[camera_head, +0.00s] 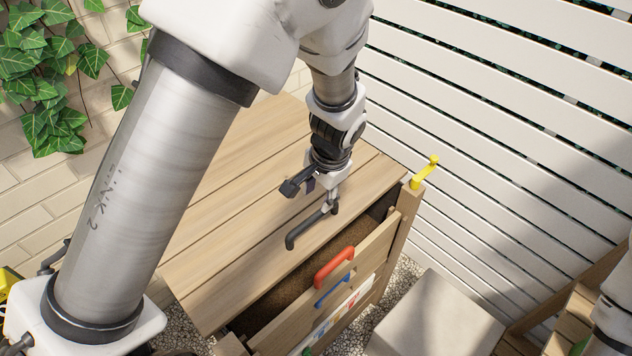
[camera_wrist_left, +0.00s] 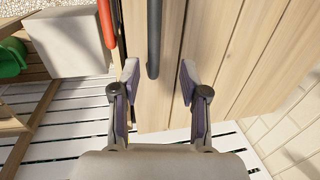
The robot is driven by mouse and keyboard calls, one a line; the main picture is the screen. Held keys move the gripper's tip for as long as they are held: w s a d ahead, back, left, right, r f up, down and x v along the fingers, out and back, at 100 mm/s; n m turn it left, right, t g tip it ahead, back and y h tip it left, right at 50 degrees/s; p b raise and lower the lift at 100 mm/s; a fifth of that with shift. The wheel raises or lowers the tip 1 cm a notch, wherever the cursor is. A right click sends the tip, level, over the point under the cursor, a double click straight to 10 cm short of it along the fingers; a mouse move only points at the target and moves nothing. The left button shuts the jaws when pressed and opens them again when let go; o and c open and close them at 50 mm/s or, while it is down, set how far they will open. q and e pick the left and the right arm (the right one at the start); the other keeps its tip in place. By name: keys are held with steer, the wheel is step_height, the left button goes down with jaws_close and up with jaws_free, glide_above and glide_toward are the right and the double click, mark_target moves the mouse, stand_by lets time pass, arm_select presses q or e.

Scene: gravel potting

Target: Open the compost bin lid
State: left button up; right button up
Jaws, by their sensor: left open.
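The compost bin is a wooden box with a planked lid (camera_head: 240,215). A dark grey bar handle (camera_head: 305,232) sits along the lid near its front edge. Brown compost (camera_head: 300,290) shows in a gap between that edge and the front panel (camera_head: 370,258). My left gripper (camera_head: 318,198) hangs over the lid at the handle's far end. In the left wrist view, my left gripper (camera_wrist_left: 158,80) is open, with the handle (camera_wrist_left: 153,38) lying between the lines of its two fingers, apart from both. My right gripper is out of view.
A red handle (camera_head: 334,267) and a blue handle (camera_head: 333,291) are on the bin's front. A yellow latch (camera_head: 424,173) tops the right corner post. A pale block (camera_head: 435,318) stands right of the bin. A white slatted fence (camera_head: 500,120) and brick wall (camera_head: 40,205) close the back.

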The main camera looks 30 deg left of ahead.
mark_target(314, 216)
arm_select(q)
steer(key=f, duration=0.1)
steer(key=s+f, duration=0.1)
steer(key=f, duration=0.1)
steer(key=shift+s+d, duration=0.25)
steer(key=shift+s, duration=0.15)
steer(key=f, duration=0.1)
steer(key=w+a+f, duration=0.1)
steer(key=f+b, duration=0.1)
steer(key=f, duration=0.1)
steer(key=shift+w+a, duration=0.15)
steer(key=shift+a, duration=0.05)
steer(key=shift+s+d+r, duration=0.15)
steer(key=shift+s+r, duration=0.05)
steer(key=shift+s, duration=0.05)
steer(key=shift+c, duration=0.3)
jaws_close()
